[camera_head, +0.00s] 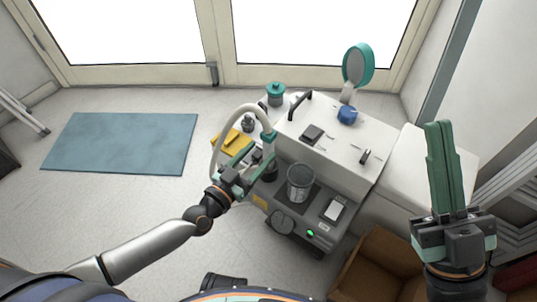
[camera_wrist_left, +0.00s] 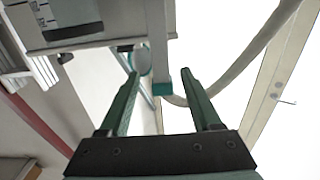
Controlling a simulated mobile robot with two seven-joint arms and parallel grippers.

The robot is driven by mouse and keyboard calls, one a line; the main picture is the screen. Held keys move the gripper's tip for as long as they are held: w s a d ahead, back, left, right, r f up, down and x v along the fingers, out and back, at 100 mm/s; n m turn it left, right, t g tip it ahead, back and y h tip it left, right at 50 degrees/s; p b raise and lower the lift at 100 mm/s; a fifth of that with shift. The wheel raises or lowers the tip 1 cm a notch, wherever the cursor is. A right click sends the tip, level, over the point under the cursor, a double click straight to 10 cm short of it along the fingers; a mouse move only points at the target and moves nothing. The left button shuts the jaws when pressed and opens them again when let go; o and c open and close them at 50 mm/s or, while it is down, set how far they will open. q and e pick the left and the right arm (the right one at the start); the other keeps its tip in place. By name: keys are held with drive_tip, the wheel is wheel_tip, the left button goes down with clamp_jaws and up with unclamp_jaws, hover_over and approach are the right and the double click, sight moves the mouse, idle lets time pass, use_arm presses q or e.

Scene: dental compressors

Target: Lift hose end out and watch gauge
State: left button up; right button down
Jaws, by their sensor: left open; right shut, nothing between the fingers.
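The pale hose (camera_head: 243,108) arches up beside the grey machine (camera_head: 341,135), with a teal end (camera_head: 268,137) at its right side. In the left wrist view the hose (camera_wrist_left: 250,60) curves at the right, and a teal end piece (camera_wrist_left: 161,84) shows between the fingertips. My left gripper (camera_head: 257,158) is open beside the machine's left edge, just below the hose end; no grip on it shows. My right gripper (camera_head: 439,124) is shut, empty and pointing up at the right. I cannot tell which part is the gauge; a teal-rimmed round head (camera_head: 358,65) stands behind.
A clear cup (camera_head: 299,183) stands in the machine's front recess, near a lit green button (camera_head: 310,233). A yellow item (camera_head: 232,141) and a teal-topped jar (camera_head: 275,93) are near the machine's left. A brown box (camera_head: 380,265) is at front right. Floor around the blue mat (camera_head: 122,143) is clear.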

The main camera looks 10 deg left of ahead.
sight(266, 146)
use_arm(q)
drive_tip(key=b+x, duration=0.1)
drive_tip(key=x, duration=0.2)
drive_tip(key=shift+w+d+f, duration=0.1)
drive_tip(key=shift+w, duration=0.3)
drive_tip(key=shift+w+d+b, duration=0.25)
drive_tip(key=shift+w+b, duration=0.05)
drive_tip(key=shift+w, duration=0.25)
drive_tip(key=shift+c, duration=0.3)
clamp_jaws()
